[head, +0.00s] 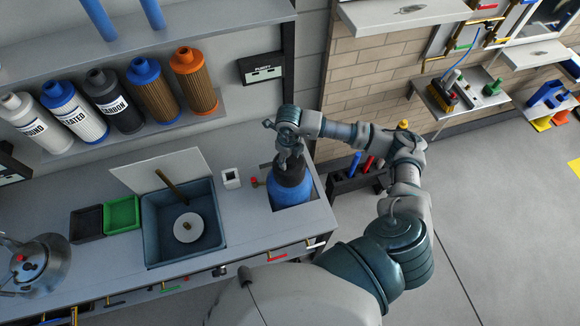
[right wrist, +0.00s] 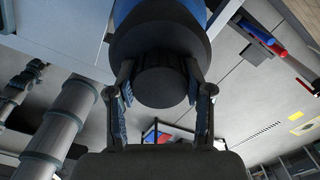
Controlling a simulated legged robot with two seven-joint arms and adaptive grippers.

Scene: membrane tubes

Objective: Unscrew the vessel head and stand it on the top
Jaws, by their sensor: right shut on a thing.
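The vessel is a blue cylinder (head: 291,190) with a dark vessel head (head: 289,171) on it. It stands upright in a square recess at the right end of the counter. My right gripper (head: 290,155) reaches down onto the head from above. In the right wrist view, my right gripper's fingers (right wrist: 160,100) lie on both sides of the head's black knob (right wrist: 162,82) and are shut on it. The head sits against the blue body, and its thread is hidden. My left gripper is not in view.
The grey counter top (head: 235,205) has free room left of the vessel. A small white box (head: 231,178) stands near the vessel.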

